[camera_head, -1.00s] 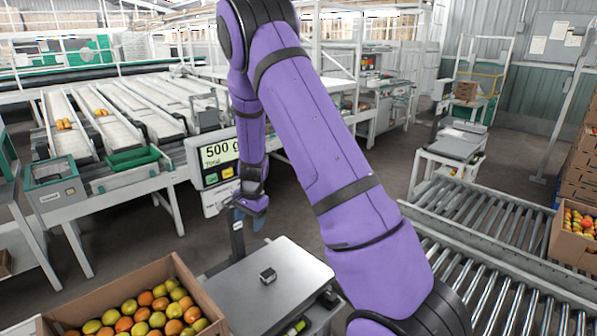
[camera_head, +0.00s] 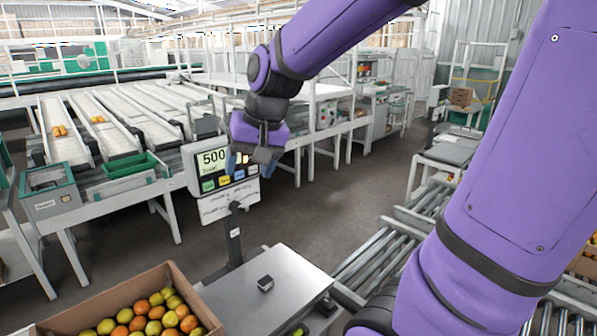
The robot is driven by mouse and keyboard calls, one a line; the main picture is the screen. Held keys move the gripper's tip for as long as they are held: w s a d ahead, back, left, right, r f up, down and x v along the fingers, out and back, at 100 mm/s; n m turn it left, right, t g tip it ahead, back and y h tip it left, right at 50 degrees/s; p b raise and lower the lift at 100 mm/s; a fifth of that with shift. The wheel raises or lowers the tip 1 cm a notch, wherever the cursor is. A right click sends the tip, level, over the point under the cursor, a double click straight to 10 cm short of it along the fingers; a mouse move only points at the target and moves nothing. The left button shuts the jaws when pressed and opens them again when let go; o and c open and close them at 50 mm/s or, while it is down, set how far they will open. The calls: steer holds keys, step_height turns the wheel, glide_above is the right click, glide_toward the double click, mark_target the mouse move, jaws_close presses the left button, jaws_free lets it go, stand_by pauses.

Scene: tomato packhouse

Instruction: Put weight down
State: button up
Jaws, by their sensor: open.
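My gripper (camera_head: 241,160) is open and raised well above the platform, in front of the display's right side in the picture. It is apart from the weight, with nothing seen between its fingers. The fingertips are small and partly hard to make out against the display.
A cardboard box of tomatoes (camera_head: 150,289) stands left of the scale. A roller conveyor (camera_head: 385,245) runs on the right, partly behind my arm. Sorting lanes (camera_head: 118,130) with a green tray (camera_head: 128,166) lie at the back left.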

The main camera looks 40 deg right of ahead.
steer(key=s+r+n, duration=0.1)
steer(key=s+n, duration=0.1)
steer(key=s, duration=0.5)
steer(key=s+r+n+t+h, duration=0.1)
steer(key=s+r+n, duration=0.1)
steer(key=s, duration=0.5)
steer(key=shift+s+a+r+t+h, duration=0.25)
steer(key=shift+a+t+h, duration=0.05)
steer(key=shift+a, duration=0.1)
stand_by(1.8)
